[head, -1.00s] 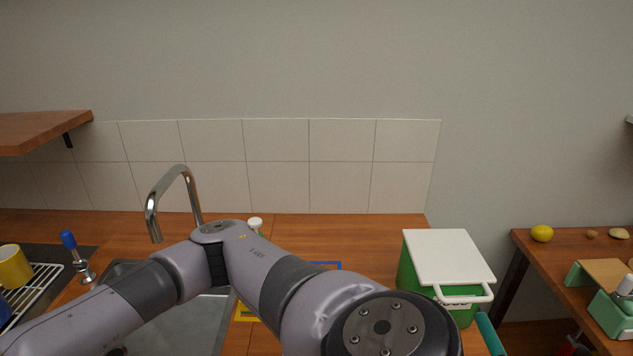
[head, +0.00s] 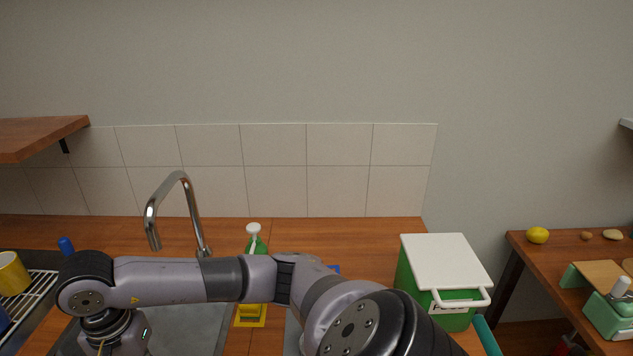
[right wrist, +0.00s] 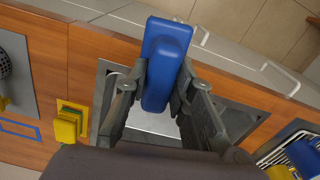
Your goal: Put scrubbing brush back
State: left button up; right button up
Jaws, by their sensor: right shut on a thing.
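A blue object (right wrist: 165,60), which looks like the scrubbing brush, is between the fingers of my right gripper (right wrist: 163,80) in the right wrist view. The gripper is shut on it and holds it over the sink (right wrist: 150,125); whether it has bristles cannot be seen. In the head view my right arm reaches left across the sink (head: 195,325), and its fingers are below the picture. A blue outline (right wrist: 18,130) is marked on the counter; in the head view a corner of it (head: 334,269) shows behind my arm. My left gripper is not in view.
A green and yellow bottle (head: 256,248) stands beside the sink, right of the tall faucet (head: 152,215). A dish rack (head: 38,290) with a yellow mug (head: 12,273) is at left. A blue-topped item (head: 66,246) is partly behind my arm. A green box (head: 450,315) stands at right.

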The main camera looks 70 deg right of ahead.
jog(key=s+d+m, duration=0.2)
jog(key=d+m, duration=0.1)
jog(key=d, duration=0.5)
jog(key=s+d+m+p, duration=0.1)
jog(key=d+m, duration=0.3)
jog(key=d, duration=0.5)
jog(key=s+d+r+m, duration=0.1)
jog(key=s+d+m, duration=0.2)
jog(key=d, duration=0.6)
jog(key=shift+s+d+m+p, duration=0.25)
jog(key=shift+s+m+p, duration=0.05)
jog(key=shift+m, duration=0.4)
jog(key=s+d+r+m+p, duration=0.1)
jog(key=s+d+r+m, duration=0.4)
jog(key=d, duration=0.4)
jog(key=s+d+r+m, duration=0.3)
jog(key=s+d+r, duration=0.1)
jog(key=d+r, duration=0.4)
notch_tip(320, 180, down, 20)
jog(key=shift+w+d+r+p, duration=0.1)
jog(key=shift+w+p, duration=0.05)
jog(key=shift+p, duration=0.85)
jog(key=shift+f, duration=0.25)
